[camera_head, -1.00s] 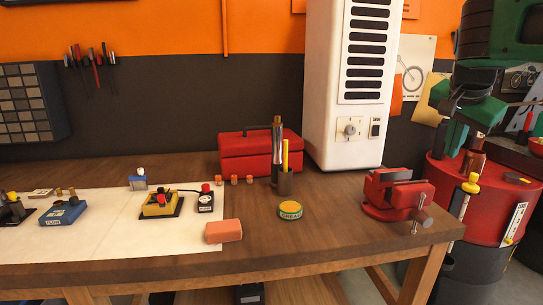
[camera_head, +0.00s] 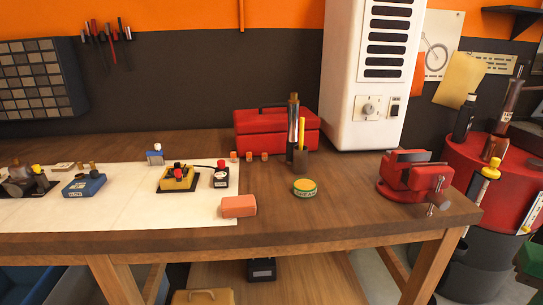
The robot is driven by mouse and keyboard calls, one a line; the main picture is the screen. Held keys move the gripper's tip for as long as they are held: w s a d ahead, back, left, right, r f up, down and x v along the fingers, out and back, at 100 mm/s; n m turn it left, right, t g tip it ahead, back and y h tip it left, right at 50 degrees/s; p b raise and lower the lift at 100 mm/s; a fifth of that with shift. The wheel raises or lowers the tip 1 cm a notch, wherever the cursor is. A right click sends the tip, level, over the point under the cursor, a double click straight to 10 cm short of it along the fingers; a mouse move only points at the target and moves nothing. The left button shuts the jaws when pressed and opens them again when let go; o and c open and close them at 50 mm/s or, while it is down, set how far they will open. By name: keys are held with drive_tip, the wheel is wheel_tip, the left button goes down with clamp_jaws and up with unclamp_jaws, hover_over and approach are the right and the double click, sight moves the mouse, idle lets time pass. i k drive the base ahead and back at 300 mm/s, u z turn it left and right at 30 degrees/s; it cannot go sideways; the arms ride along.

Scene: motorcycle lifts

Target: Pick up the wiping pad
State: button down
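The wiping pad appears to be the salmon-pink block (camera_head: 238,206). It lies flat on the workbench (camera_head: 330,215), at the front right corner of the white sheet (camera_head: 120,215) and partly over its edge. Nothing touches it from above. A green part at the lower right picture edge appears to be my gripper (camera_head: 531,262). It is largely cut off, and its fingers cannot be made out. It is well to the right of the pad and apart from it.
A round green-and-yellow tin (camera_head: 304,188) stands right of the pad. A red vise (camera_head: 412,178) sits at the bench's right end. A yellow device (camera_head: 178,178), a red-buttoned box (camera_head: 220,176), a red toolbox (camera_head: 276,132) and a pen holder (camera_head: 299,158) stand behind. Bare wood lies between pad and tin.

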sight(233, 207)
drive_tip(key=u, duration=0.5)
drive_tip(key=k, duration=1)
drive_tip(key=z, duration=0.4)
drive_tip(key=i, duration=1.6)
